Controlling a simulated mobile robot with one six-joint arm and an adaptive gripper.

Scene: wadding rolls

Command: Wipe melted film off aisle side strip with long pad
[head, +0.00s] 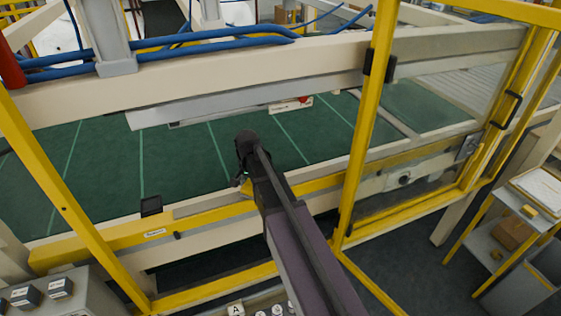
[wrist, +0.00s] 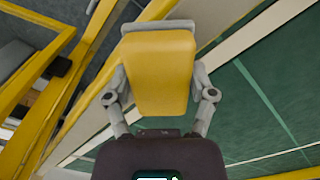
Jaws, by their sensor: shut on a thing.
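My gripper (wrist: 158,92) is shut on a yellow pad (wrist: 160,65), a long block held between the two grey fingers. In the head view my gripper (head: 243,178) is small and partly hidden by my arm, with the yellow pad (head: 247,188) just showing below it. It is over the near edge of the green belt, by a grey strip (head: 205,203) along the yellow near-side rail. I cannot tell whether the pad touches the strip. No melted film can be made out on the strip.
The green belt (head: 180,160) runs under a cream crossbeam (head: 270,68) carrying blue hoses. A yellow guard frame (head: 366,130) with a clear panel stands to the right. A grey box with switches (head: 60,290) is at the lower left. A shelf cart (head: 515,235) stands at the right.

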